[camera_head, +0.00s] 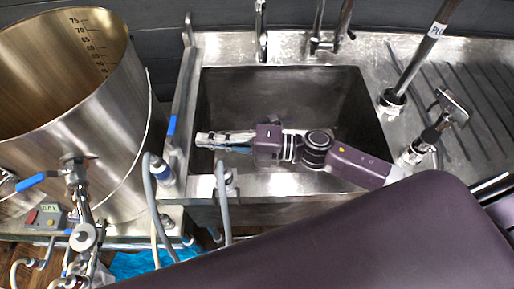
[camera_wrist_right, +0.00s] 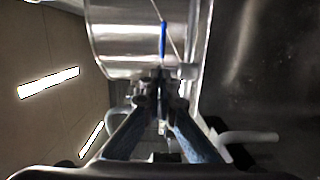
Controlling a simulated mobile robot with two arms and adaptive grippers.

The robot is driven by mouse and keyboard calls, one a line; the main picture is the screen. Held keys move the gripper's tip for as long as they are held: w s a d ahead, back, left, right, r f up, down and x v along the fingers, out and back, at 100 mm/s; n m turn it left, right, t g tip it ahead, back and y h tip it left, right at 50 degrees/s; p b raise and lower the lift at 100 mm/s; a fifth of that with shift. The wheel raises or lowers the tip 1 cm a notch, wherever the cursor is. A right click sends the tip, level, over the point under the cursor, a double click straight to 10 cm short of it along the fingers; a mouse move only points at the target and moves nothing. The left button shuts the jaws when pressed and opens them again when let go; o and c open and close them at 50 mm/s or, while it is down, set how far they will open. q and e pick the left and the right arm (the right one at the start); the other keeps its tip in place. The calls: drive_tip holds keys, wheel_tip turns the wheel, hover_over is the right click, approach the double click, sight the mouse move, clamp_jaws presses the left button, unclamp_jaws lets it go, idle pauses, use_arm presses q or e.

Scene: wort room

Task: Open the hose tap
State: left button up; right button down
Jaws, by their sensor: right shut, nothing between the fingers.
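The hose tap has a blue lever (camera_head: 171,126) that stands upright at the left edge of the sink. A grey hose (camera_head: 152,195) with a blue collar hangs beside it. My right gripper (camera_head: 203,139) is over the left part of the sink, pointing left toward the tap, a short way right of the lever. In the right wrist view the fingers (camera_wrist_right: 160,100) come together with nothing between them. The blue lever (camera_wrist_right: 163,40) shows beyond the fingertips there; I cannot tell whether they touch. My left gripper is not in view.
A large steel kettle (camera_head: 115,120) stands at the left, with a valve with its own blue lever (camera_head: 31,181). The steel sink (camera_head: 300,85) has faucets at its back edge. A second grey hose (camera_head: 222,205) hangs over the sink's front left corner.

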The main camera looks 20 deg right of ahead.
drive_tip(key=s+b+v, duration=0.1)
drive_tip(key=b+v, duration=0.1)
drive_tip(key=v, duration=0.9)
drive_tip(key=shift+s+b, duration=0.25)
drive_tip(key=shift+b, duration=0.1)
